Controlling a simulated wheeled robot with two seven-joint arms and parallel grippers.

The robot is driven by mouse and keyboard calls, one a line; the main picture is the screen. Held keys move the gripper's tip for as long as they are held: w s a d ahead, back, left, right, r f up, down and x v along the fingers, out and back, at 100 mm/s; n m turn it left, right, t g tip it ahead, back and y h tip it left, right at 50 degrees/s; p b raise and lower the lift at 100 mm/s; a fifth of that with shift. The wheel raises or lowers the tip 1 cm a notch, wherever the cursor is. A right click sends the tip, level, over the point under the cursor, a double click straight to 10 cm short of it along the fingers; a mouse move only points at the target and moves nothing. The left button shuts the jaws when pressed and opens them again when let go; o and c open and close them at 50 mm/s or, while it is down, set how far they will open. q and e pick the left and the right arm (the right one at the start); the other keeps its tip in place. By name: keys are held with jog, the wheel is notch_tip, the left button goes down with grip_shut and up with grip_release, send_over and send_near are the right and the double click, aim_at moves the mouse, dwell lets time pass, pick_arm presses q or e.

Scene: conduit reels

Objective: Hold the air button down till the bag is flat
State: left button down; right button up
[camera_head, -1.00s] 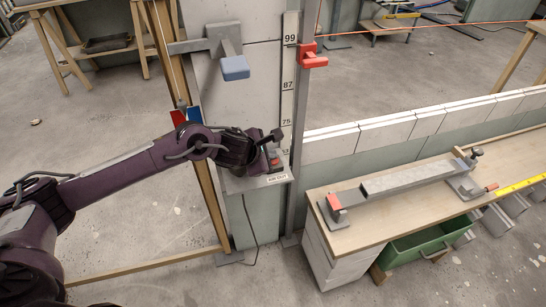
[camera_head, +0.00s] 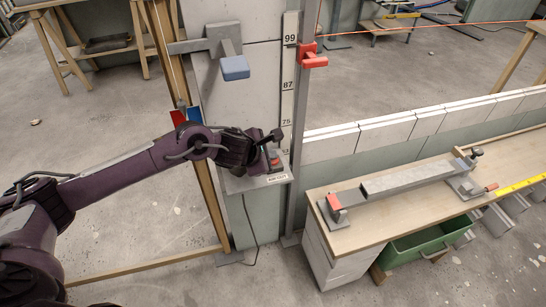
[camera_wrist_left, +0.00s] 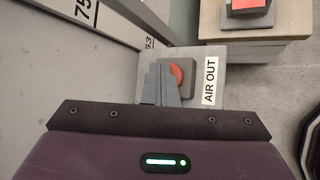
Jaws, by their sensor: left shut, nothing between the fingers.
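The red air button (camera_wrist_left: 177,76) sits in a dark grey housing on a light plate, with an "AIR OUT" label (camera_wrist_left: 209,81) beside it. In the head view the label (camera_head: 277,178) is on the front edge of a small ledge at the foot of the measuring post. My left gripper (camera_head: 272,150) is at this ledge. In the left wrist view the grey fingers (camera_wrist_left: 161,82) are shut and empty, and they cover the left part of the button. I cannot tell how far the button is pressed. I cannot make out a bag. My right gripper is out of view.
A numbered scale (camera_head: 287,84) and a post with a red clamp (camera_head: 313,57) rise behind the ledge. A blue pad (camera_head: 235,68) on a grey bracket sticks out above my left arm. A workbench (camera_head: 400,212) with a long metal bar and a green bin (camera_head: 420,246) stands at right.

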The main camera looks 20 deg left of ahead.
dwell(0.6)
pick_arm(q)
jog(key=shift+r+p, duration=0.6)
jog(key=shift+r, duration=0.35)
notch_tip(320, 180, up, 5)
jog(key=p, duration=0.3)
